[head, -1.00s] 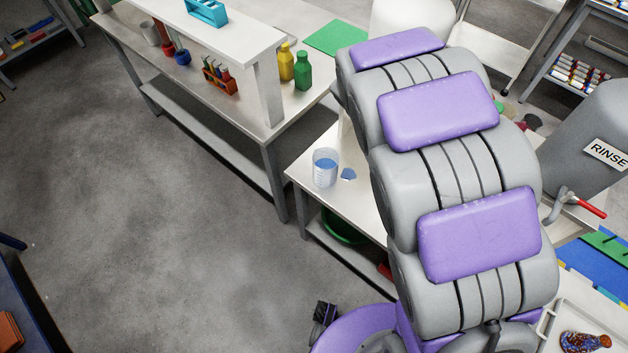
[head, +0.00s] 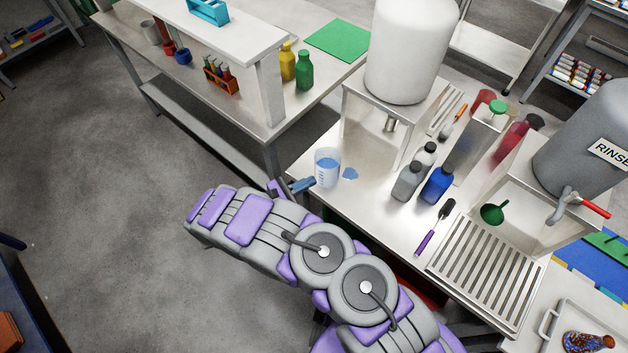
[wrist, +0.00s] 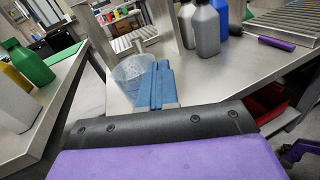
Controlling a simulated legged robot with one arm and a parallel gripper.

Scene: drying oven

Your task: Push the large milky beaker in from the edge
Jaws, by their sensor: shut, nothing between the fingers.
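The large milky beaker (head: 327,168) stands upright near the left corner of the steel bench, close to its edge, with blue showing inside. It also shows in the wrist view (wrist: 131,73), just left of and partly behind my fingers. My gripper (head: 309,183) is at the beaker's lower left side in the head view, its blue fingers pointing toward it. In the wrist view the fingers (wrist: 158,80) lie side by side, shut with nothing between them. I cannot tell whether they touch the beaker.
Grey bottles (head: 407,181) and a blue bottle (head: 437,185) stand farther right. A white tank (head: 408,50) on a stand is behind. Bare bench lies between beaker and bottles.

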